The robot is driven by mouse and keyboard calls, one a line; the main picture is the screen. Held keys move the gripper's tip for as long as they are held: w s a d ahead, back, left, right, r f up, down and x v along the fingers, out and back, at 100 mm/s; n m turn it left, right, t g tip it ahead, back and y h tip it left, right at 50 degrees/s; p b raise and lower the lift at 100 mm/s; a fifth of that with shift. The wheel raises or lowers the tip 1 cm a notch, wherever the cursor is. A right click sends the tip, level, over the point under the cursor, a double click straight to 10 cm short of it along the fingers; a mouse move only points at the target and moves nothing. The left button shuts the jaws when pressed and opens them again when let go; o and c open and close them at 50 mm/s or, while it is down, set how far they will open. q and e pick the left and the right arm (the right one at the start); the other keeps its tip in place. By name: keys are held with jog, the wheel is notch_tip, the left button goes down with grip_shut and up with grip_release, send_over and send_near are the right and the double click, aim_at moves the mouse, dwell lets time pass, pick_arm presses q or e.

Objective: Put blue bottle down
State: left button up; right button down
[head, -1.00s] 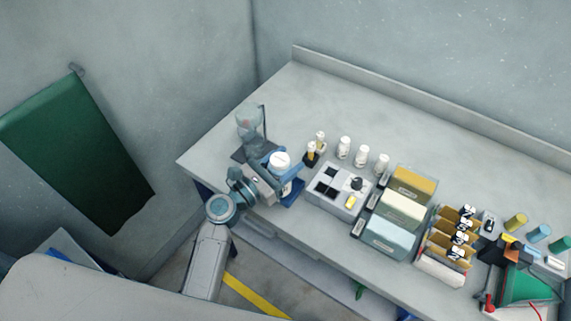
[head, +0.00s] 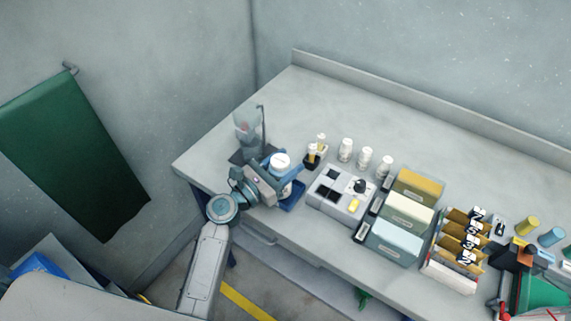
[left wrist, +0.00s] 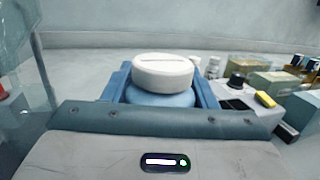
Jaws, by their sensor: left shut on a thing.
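The blue bottle (left wrist: 160,99) has a wide white cap (left wrist: 163,70) and stands upright between the fingers of my left gripper (left wrist: 160,85). In the head view the white cap (head: 280,160) shows above my left gripper (head: 284,172), which is shut on the bottle near the front left part of the bench. A blue tray (head: 292,201) lies right by the bottle and gripper. The bottle's base is hidden, so I cannot tell whether it touches the bench or tray. My right gripper is not in view.
A clear vessel on a stand (head: 248,125) is close behind the gripper. A grey block with square wells (head: 318,203) stands to the right, with white bottles (head: 365,157) behind it. File boxes (head: 405,217) stand further right. The back of the bench (head: 335,100) is clear.

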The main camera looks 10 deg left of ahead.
pick_arm(q)
jog(key=o, duration=1.4)
jog(key=shift+f, duration=0.1)
jog(key=shift+r, duration=0.25)
jog(key=b+v, duration=0.2)
jog(key=v, duration=0.5)
jog(key=shift+s+a+f+b, duration=0.1)
jog(key=shift+s+f+b, duration=0.1)
jog(key=shift+b, duration=0.1)
